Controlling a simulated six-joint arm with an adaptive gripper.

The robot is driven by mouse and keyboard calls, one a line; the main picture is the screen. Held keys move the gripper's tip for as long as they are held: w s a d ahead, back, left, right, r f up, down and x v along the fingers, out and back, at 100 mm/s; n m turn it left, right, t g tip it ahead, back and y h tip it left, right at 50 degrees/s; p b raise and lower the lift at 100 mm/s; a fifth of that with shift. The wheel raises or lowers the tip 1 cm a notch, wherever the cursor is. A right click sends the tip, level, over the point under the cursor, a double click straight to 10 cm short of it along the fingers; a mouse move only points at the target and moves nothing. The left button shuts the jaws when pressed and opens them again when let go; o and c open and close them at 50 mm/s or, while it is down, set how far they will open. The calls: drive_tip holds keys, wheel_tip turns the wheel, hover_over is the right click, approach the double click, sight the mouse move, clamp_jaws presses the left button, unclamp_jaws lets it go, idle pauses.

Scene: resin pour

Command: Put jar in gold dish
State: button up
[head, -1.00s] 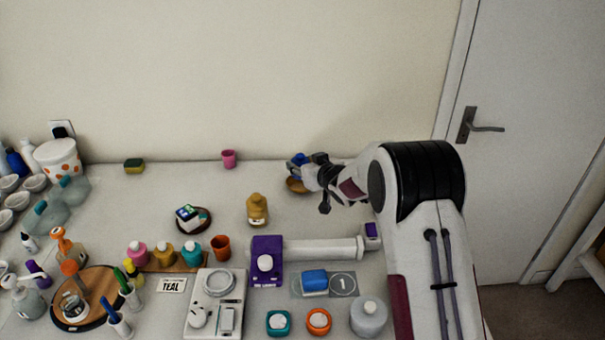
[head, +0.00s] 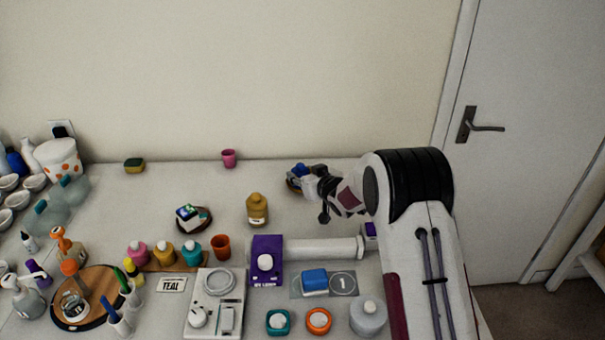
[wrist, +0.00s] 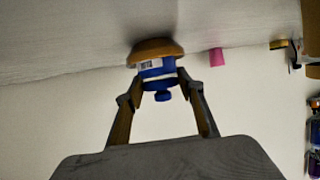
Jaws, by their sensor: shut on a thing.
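The jar (wrist: 157,72) is blue with a white label and a small blue knob-like lid (wrist: 163,96); in the head view its blue top (head: 299,169) shows at the back of the table. My gripper (wrist: 160,84) is shut on the jar, one finger on each side. The gold dish (wrist: 153,50) is right at the jar's lower end in the wrist view, which is upside down. The dish's rim hides the jar's bottom, so I cannot tell if it touches the dish floor. In the head view the dish (head: 292,184) is partly hidden by my gripper.
A pink cup (head: 229,159) and a sponge (head: 134,165) stand at the back, left of the dish. A yellow bottle (head: 257,210) stands nearer the front. A purple-based device (head: 266,262) and several small pots fill the front. The table around the dish is mostly clear.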

drive_tip(key=o, duration=1.2)
drive_tip(key=shift+f, duration=0.15)
drive_tip(key=shift+o, duration=0.2)
drive_tip(key=shift+r, duration=0.55)
drive_tip(key=v, duration=1.2)
drive_tip(key=shift+d, duration=0.1)
